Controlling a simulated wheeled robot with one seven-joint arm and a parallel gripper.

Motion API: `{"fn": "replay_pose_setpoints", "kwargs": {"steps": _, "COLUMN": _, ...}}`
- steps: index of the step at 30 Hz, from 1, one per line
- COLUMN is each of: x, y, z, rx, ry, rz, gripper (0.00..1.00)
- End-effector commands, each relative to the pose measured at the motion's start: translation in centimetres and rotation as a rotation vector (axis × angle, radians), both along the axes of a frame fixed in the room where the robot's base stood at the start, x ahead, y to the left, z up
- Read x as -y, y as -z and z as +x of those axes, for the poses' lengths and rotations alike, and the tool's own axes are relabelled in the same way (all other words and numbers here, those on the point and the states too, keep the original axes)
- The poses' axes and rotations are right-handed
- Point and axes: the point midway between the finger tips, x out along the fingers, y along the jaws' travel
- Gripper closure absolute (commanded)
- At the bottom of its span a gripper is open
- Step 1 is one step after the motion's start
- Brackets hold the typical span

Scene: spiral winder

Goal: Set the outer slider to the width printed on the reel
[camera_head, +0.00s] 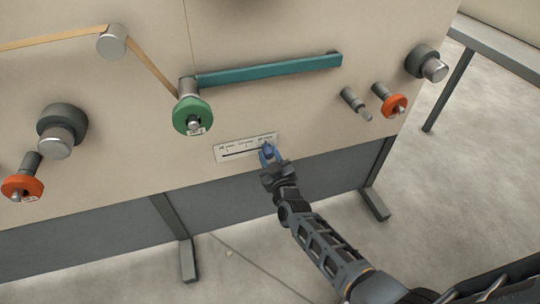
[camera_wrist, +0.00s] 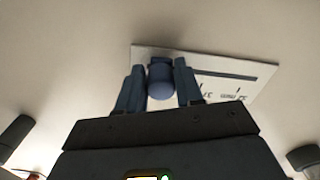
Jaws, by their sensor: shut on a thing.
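The slider scale plate (camera_head: 232,151) is a pale strip with a dark slot and small width marks on the machine's panel. It also shows upside down in the wrist view (camera_wrist: 240,67). The slider's blue knob (camera_wrist: 161,82) is at the right end of the slot in the head view. My gripper (camera_head: 269,153) is shut on this knob, with one finger on each side in the wrist view (camera_wrist: 159,88). The green reel (camera_head: 191,113) hangs above and left of the plate. Its small white label (camera_head: 200,131) is too small to read.
A teal bar (camera_head: 268,70) runs right from the green reel. A tan band (camera_head: 150,64) passes over a metal roller (camera_head: 112,42). Orange-ringed spindles (camera_head: 22,187) (camera_head: 395,106) and dark knobs (camera_head: 62,130) (camera_head: 427,64) stick out. The panel around the scale is clear.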

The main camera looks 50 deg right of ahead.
Motion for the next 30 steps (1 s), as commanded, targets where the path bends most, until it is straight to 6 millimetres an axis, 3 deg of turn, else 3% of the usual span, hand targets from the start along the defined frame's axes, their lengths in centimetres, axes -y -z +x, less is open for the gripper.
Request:
{"fn": "replay_pose_setpoints", "kwargs": {"steps": 1, "x": 0.5, "y": 0.0, "z": -0.4, "rx": 0.000, "ry": 0.013, "rz": -0.004, "gripper": 1.00}}
{"fn": "replay_pose_setpoints", "kwargs": {"steps": 2, "x": 0.5, "y": 0.0, "z": -0.4, "rx": 0.000, "ry": 0.014, "rz": -0.004, "gripper": 0.62}}
{"fn": "replay_pose_setpoints", "kwargs": {"steps": 7, "x": 0.5, "y": 0.0, "z": -0.4, "rx": 0.000, "ry": 0.012, "rz": -0.001, "gripper": 0.46}}
{"fn": "replay_pose_setpoints", "kwargs": {"steps": 17, "x": 0.1, "y": 0.0, "z": -0.6, "rx": 0.000, "ry": 0.009, "rz": 0.000, "gripper": 0.44}}
{"fn": "replay_pose_setpoints", "kwargs": {"steps": 30, "x": -3.3, "y": 0.1, "z": -5.9, "rx": -0.002, "ry": 0.010, "rz": 0.001, "gripper": 0.44}}
